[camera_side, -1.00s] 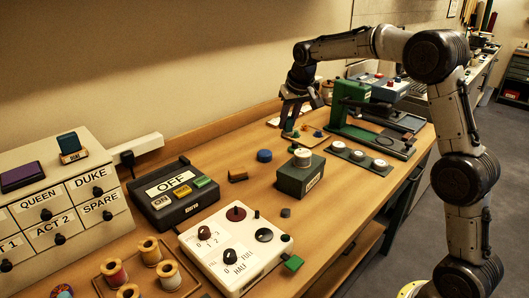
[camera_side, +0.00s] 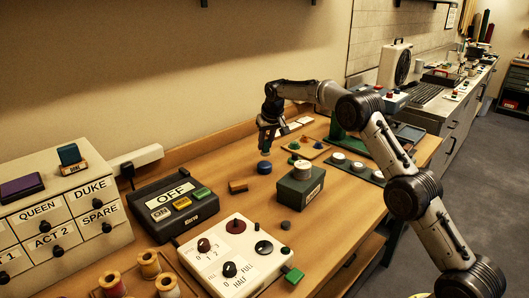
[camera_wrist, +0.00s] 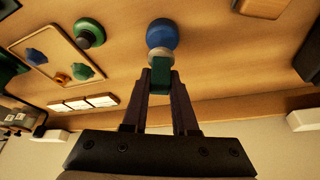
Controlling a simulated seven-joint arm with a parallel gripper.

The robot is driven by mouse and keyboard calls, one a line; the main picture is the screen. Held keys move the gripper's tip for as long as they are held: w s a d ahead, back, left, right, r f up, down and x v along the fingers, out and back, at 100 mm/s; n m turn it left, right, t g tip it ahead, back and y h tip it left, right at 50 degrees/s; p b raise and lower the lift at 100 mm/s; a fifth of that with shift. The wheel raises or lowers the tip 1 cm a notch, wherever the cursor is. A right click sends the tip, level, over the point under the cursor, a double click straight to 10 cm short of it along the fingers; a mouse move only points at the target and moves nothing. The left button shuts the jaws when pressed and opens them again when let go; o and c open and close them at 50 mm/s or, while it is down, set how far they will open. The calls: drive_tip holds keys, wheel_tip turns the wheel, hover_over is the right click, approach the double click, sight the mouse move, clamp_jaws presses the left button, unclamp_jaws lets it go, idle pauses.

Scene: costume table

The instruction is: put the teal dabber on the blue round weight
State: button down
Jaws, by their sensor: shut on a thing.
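My gripper (camera_side: 267,147) is shut on the teal dabber, which shows between the fingertips in the wrist view (camera_wrist: 161,73). The dabber has a teal-green body and a pale round end that points away from the gripper. The blue round weight (camera_side: 264,168) stands on the table directly below my gripper in the side view. In the wrist view the weight (camera_wrist: 163,32) lies just beyond the pale end and is partly covered by it. I cannot tell whether the dabber touches the weight or hangs slightly above it.
A wooden tray (camera_side: 318,152) with small coloured pieces lies behind to the right. A green-grey box (camera_side: 300,187) with a pale round top stands right of the weight. A brown block (camera_side: 238,187) lies in front. A switch box (camera_side: 172,205) stands at left.

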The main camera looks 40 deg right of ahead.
sight(265, 152)
drive_tip(key=shift+w+d+f, duration=0.1)
drive_tip(key=shift+w+f, duration=0.2)
drive_tip(key=shift+f, duration=1.55)
drive_tip(key=shift+f, duration=0.15)
drive_tip(key=c, duration=0.7)
unclamp_jaws()
